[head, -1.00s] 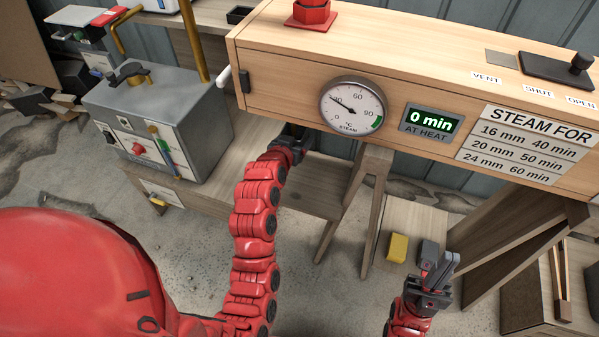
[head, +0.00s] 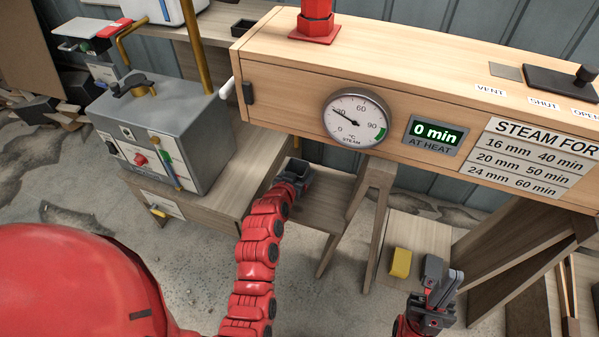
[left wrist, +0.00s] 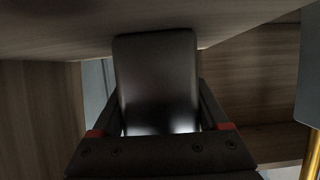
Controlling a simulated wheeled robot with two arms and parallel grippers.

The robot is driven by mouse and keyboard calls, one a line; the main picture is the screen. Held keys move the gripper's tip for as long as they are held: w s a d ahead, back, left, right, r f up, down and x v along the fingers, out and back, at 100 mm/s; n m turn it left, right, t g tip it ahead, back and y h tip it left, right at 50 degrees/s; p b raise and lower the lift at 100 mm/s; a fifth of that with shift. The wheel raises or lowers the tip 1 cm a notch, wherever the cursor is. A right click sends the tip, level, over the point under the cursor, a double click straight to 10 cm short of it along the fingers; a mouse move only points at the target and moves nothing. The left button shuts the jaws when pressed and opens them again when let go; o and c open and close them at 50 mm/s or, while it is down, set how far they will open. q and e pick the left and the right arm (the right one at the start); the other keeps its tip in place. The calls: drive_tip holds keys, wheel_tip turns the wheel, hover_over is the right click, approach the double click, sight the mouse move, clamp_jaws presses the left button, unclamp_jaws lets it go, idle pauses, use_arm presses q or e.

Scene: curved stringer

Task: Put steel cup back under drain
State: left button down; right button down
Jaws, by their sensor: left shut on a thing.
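My left gripper (head: 297,178) is just below the underside of the wooden steam box (head: 300,105), above a low wooden shelf. In the left wrist view it is shut on a dark, shiny, block-shaped thing, which I take to be the steel cup (left wrist: 157,75). The cup stands between the two fingers, close under a wooden surface. In the head view the cup cannot be clearly told from the dark gripper. The drain is not visible. My right gripper (head: 441,287) is at the lower right, beside a small stand; its finger gap is unclear.
A grey boiler (head: 155,130) with brass pipes stands on a wooden bench at the left. A trestle leg (head: 370,205) is right of my left gripper. A yellow block (head: 401,263) lies on the small stand. Bare floor shows between.

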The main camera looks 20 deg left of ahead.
use_arm(q)
unclamp_jaws()
drive_tip(key=shift+f, duration=0.1)
